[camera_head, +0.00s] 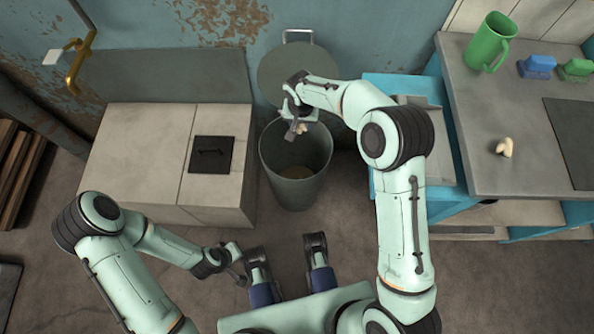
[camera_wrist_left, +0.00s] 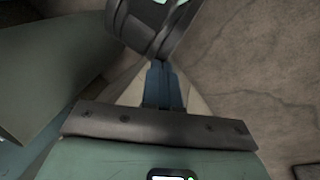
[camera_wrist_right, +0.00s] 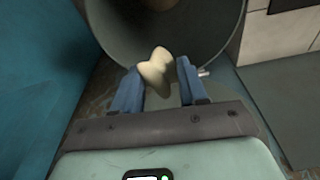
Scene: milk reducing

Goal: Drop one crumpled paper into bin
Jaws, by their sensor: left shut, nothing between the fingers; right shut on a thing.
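The bin (camera_head: 292,200) is a tall grey open bucket on the floor, centre of the head view; its grey wall fills the top of the right wrist view (camera_wrist_right: 120,35). My right gripper (camera_head: 298,128) is over the bin's far part. It is shut on a cream crumpled paper (camera_wrist_right: 157,73), which shows between its blue fingers in the right wrist view and small in the head view (camera_head: 302,128). A second crumpled paper (camera_head: 504,147) lies on the right counter. My left gripper (camera_head: 240,272) is low at the front, shut and empty, fingers together in the left wrist view (camera_wrist_left: 161,80).
A round grey lid (camera_head: 299,72) with a handle stands behind the bin. A pale cabinet (camera_head: 133,150) is on the left. The grey counter (camera_head: 535,175) on the right carries a green mug (camera_head: 488,42), a blue item (camera_head: 537,67) and a green item (camera_head: 576,70).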

